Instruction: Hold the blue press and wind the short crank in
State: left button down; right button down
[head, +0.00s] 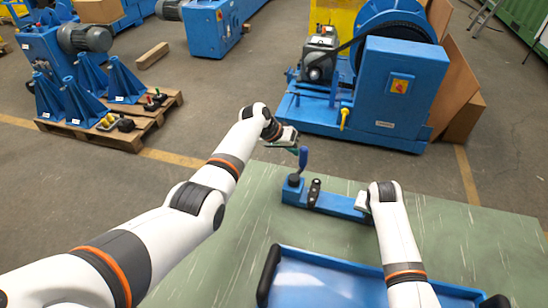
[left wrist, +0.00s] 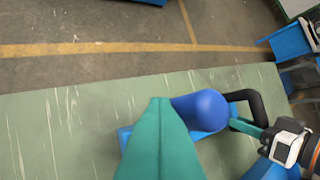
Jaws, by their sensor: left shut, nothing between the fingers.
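The blue press (head: 335,203) lies on the green table. The short crank, with its upright blue handle (head: 303,157), stands at the press's left end. A black bow-shaped part (head: 314,192) sits on the press and shows in the left wrist view (left wrist: 254,101). My left gripper (head: 297,146) is shut and empty by the top of the handle. In the left wrist view its green fingers (left wrist: 160,104) are together beside the blue rounded handle top (left wrist: 205,109); contact is unclear. My right gripper (head: 362,201) is at the press's right end; its grip is hidden.
A blue tray (head: 330,275) with black handles lies at the table's front. The green table (head: 470,245) is clear to the right. Beyond it stand a large blue machine (head: 395,95) and a pallet (head: 135,125) with blue brackets on the floor.

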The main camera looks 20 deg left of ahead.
aim_at(305, 150)
pick_arm(q)
jog(key=shift+w+d+r, duration=0.1)
jog(key=shift+w+d, duration=0.05)
jog(key=shift+d, duration=0.75)
pick_arm(e)
jog(key=shift+a, duration=0.15)
pick_arm(q)
jog(key=shift+d, duration=0.85)
jog(key=shift+s+d+m+g+h, duration=0.3)
jog(key=shift+d+m+g, duration=0.1)
jog(key=shift+m, duration=0.3)
jog(key=shift+s+d+m+g, duration=0.5)
jog(key=shift+s+d+m, duration=0.05)
jog(key=shift+d+m, duration=0.25)
pick_arm(e)
jog(key=shift+a+r, duration=0.1)
